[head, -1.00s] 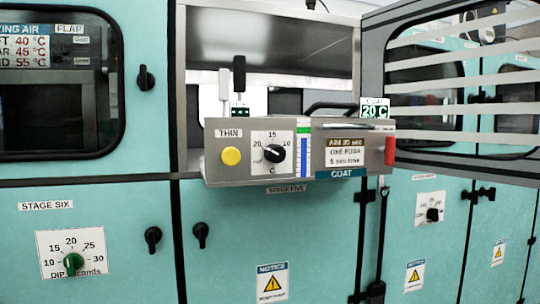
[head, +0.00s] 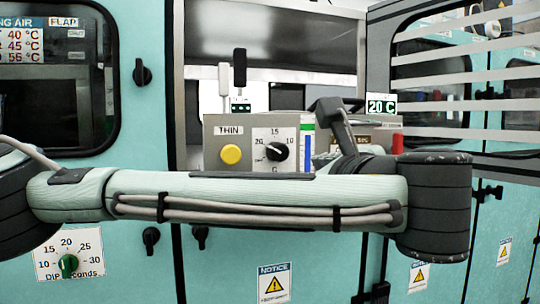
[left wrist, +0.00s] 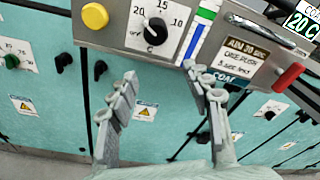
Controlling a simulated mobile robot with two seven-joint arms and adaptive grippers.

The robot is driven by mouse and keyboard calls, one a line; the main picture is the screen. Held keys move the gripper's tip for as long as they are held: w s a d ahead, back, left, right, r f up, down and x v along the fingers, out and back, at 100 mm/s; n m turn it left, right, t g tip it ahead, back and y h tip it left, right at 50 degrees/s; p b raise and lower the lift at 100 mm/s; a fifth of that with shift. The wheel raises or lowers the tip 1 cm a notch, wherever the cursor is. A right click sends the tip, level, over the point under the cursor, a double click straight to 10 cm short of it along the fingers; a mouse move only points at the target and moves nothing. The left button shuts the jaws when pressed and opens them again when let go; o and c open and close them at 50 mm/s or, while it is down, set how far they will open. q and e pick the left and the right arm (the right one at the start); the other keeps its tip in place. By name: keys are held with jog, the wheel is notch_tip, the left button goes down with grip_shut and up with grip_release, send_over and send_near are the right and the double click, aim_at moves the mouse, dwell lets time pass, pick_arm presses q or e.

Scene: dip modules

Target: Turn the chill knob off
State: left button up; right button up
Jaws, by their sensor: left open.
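The chill knob is a black knob (head: 278,152) on a white dial marked 20, 15, 10 and C, right of the yellow THIN button (head: 231,154). It also shows in the left wrist view (left wrist: 155,31), where its white mark appears to point up-left, near 20. My left gripper (left wrist: 160,72) is open and empty, its fingers apart below the knob in that view and not visibly touching it. In the head view my left arm crosses in front of the panel's lower part, and the gripper's fingers cannot be made out. My right gripper is not in view.
A display (head: 381,106) reads 20 C. A green dip knob (head: 68,264) is at lower left. A striped glass door (head: 465,85) stands at right.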

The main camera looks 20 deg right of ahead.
aim_at(281, 153)
pick_arm(q)
jog(key=shift+m+t+y, duration=0.4)
jog(key=shift+t, duration=0.3)
jog(key=w+r, duration=0.1)
jog(key=w, duration=0.1)
jog(key=w+a+p, duration=0.1)
jog(key=w, duration=0.1)
jog(key=w+r, duration=0.1)
jog(key=w, duration=0.2)
jog(key=shift+a+r+p, duration=0.25)
jog(key=shift+r+p, duration=0.1)
jog(key=shift+p, duration=0.05)
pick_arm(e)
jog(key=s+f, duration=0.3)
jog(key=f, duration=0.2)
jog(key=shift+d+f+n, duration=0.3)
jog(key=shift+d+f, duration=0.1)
pick_arm(q)
grip_shut()
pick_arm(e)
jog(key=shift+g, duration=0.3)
